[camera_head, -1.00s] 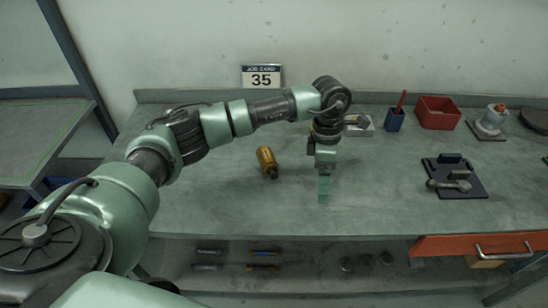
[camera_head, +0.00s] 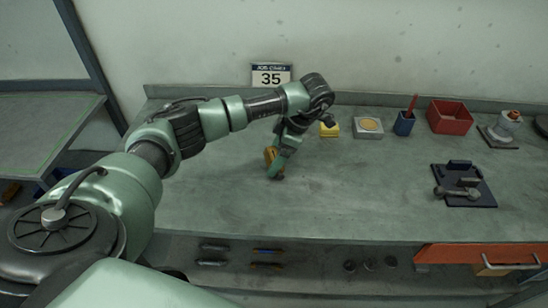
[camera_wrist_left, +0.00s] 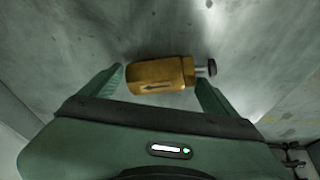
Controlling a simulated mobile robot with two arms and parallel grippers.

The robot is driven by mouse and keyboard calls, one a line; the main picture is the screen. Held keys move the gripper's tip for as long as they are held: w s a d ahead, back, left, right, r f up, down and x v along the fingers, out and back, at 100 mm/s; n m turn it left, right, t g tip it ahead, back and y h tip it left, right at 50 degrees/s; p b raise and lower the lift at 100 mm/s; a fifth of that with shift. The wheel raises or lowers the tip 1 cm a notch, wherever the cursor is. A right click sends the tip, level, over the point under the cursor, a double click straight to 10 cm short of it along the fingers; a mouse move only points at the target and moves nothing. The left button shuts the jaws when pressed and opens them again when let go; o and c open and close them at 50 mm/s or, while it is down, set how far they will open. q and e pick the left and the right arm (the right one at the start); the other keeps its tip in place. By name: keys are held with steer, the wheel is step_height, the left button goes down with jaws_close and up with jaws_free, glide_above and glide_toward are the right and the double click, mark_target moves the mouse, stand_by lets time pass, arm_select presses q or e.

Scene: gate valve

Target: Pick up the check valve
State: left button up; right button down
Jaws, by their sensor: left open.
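The check valve, a brass-coloured cylinder (camera_head: 269,155) with a dark-tipped end, is on the workbench left of centre, partly hidden by my left gripper. In the left wrist view the valve (camera_wrist_left: 160,75) lies crosswise, with a dark arrow on its body and a silver stem with a black end at right. My left gripper (camera_head: 278,172) is open and tilted, down at the valve. In the wrist view its green fingertips (camera_wrist_left: 161,76) stand at the two ends of the brass body. I cannot tell whether they touch it. My right gripper is not in view.
At the back stand a yellow block (camera_head: 329,130), a grey block with a tan disc (camera_head: 368,127), a blue cup (camera_head: 404,124) and a red bin (camera_head: 450,117). A dark fixture plate (camera_head: 464,187) lies at right. The bench front-centre is clear.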

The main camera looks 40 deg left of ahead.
arm_select(q)
steer(key=c, duration=1.5)
steer(key=shift+w, duration=0.1)
steer(key=shift+c, duration=0.7)
steer(key=shift+r, duration=0.15)
